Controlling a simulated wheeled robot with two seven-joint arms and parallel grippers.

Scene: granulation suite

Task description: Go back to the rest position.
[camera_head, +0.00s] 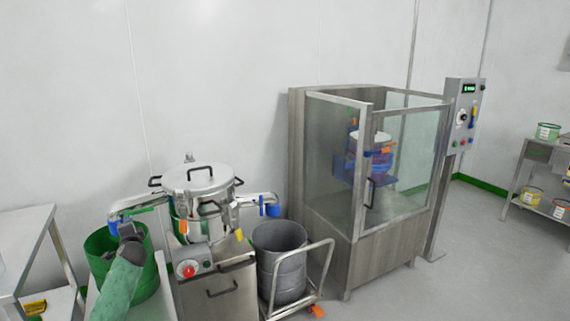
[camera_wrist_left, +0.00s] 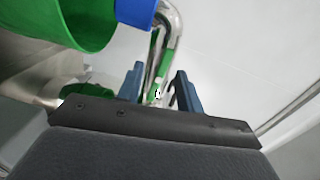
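My left arm, in a green sleeve, comes in from the lower left in the head view. Its gripper (camera_head: 130,230) is by the blue-ended pipe (camera_head: 113,218) on the left of the steel lidded vessel (camera_head: 200,180). In the left wrist view the two blue fingers of my left gripper (camera_wrist_left: 160,88) stand apart. A bent metal pipe (camera_wrist_left: 172,25) with a blue sleeve (camera_wrist_left: 135,10) shows beyond and between them. I cannot tell whether the fingers touch it. Nothing is visibly held. My right gripper is not in view.
A green bin (camera_head: 140,285) stands close by my left arm and shows in the wrist view (camera_wrist_left: 75,22). A steel drum (camera_head: 280,270) on a trolley and a glazed cabinet (camera_head: 335,190) stand to the right. A steel table (camera_head: 22,228) is at left.

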